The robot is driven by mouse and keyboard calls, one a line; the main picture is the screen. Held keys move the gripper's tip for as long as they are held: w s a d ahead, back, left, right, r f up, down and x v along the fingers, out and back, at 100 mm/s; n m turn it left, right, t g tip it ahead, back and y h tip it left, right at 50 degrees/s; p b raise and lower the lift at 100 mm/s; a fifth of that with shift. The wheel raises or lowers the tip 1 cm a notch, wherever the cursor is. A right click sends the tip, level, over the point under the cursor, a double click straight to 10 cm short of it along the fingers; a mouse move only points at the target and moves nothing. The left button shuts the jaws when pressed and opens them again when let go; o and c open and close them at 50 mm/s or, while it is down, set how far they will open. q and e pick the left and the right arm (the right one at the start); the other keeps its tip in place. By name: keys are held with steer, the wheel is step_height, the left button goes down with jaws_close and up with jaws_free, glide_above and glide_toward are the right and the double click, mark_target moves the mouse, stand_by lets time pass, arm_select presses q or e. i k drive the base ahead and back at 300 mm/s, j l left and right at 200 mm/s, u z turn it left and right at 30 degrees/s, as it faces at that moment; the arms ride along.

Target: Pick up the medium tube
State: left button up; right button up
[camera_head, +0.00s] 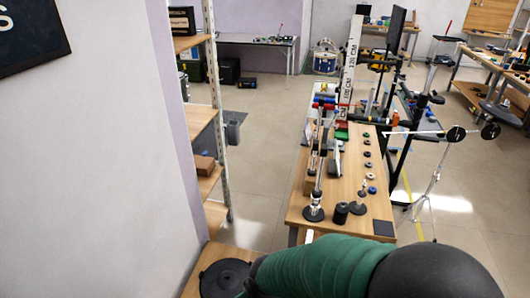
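I cannot tell which thing is the medium tube. On the long wooden table (294,213) a slim upright rod or tube (319,178) stands on a round black base. A short black cylinder (341,213) stands beside it, and a second small stand (360,200) is to its right. Neither of my grippers shows in the head view, so whether they are open or shut is not shown.
A large green ribbed shape (320,264) with a dark rounded end (436,276) fills the bottom, hiding the floor; I cannot tell what it is. Shelves (206,188) and a wall stand left. A tripod (429,182) stands right. Floor between shelves and table is clear.

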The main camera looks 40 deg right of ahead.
mark_target(316, 192)
steer(key=i+l+z, duration=0.1)
steer(key=z, duration=1.5)
steer(key=i+j, duration=0.05)
